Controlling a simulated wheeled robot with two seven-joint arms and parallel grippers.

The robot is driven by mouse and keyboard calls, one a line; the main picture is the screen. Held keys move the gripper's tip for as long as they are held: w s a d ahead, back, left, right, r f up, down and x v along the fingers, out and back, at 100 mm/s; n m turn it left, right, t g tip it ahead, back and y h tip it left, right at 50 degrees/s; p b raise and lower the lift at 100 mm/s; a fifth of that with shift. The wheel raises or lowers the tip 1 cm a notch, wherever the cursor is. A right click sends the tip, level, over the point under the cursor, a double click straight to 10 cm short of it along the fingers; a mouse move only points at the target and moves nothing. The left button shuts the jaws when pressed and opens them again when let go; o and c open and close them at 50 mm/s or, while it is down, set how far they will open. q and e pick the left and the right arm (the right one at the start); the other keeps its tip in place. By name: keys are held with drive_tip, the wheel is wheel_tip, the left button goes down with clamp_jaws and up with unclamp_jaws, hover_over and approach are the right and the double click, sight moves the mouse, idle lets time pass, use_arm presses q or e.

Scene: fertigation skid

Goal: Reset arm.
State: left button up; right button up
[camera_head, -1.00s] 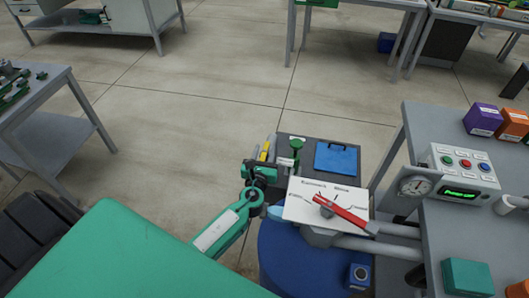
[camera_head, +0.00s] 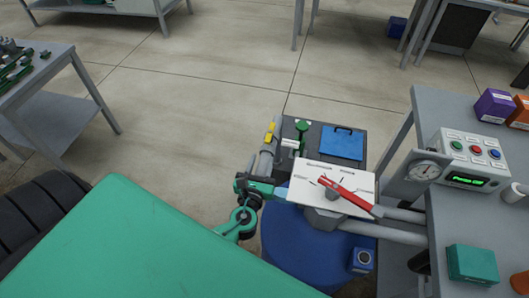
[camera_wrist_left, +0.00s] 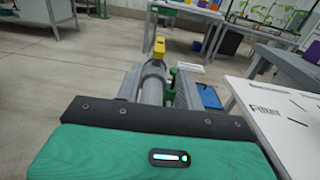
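My left gripper (camera_head: 266,163) is at the centre of the head view, just left of the white labelled panel (camera_head: 309,192) with a red lever (camera_head: 350,197). The lever slants down to the right. In the left wrist view the gripper's grey fingers (camera_wrist_left: 157,88) stand apart, with a grey pipe section (camera_wrist_left: 153,80) and a yellow part (camera_wrist_left: 159,47) seen between and beyond them. I see nothing held, though the fingertips are small and partly hidden. My right gripper is in neither view.
Beyond the panel are a green valve handle (camera_head: 302,125) and a blue clipboard-like plate (camera_head: 342,143). A blue drum (camera_head: 285,245) stands below. Open floor (camera_head: 200,110) lies left.

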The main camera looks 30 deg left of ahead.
use_arm(q)
drive_tip(key=shift+s+d, duration=0.15)
drive_tip(key=shift+s, duration=0.45)
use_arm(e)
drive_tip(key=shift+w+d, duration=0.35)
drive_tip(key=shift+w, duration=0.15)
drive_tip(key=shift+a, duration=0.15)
